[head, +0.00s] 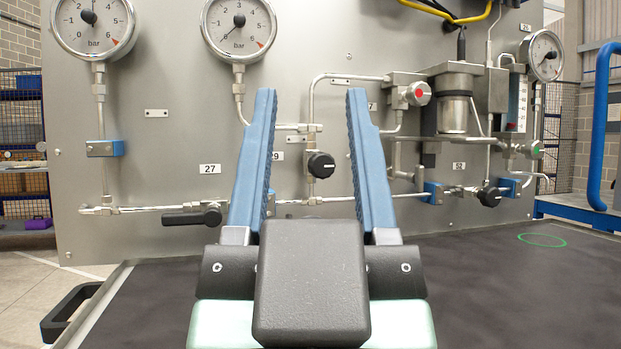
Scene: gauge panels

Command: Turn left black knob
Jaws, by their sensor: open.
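A round black knob (321,165) with a white mark sits on the grey panel, on the pipework between my fingers in the picture. Another black knob (490,196) is at the lower right of the panel. A black lever-like handle (193,215) lies roughly level on the lower pipe to the left, close to my left finger in the picture. My gripper (310,95) is open and empty, its two blue fingers pointing toward the panel on either side of the round black knob. I cannot tell how far the fingertips are from the panel.
Pressure gauges (94,22) (239,25) (541,56) are mounted high on the panel (160,180). A red-centred knob (418,93) and a metal cylinder (454,103) are at right. The dark table (510,290) is mostly clear. A blue tube rail (599,125) stands at far right.

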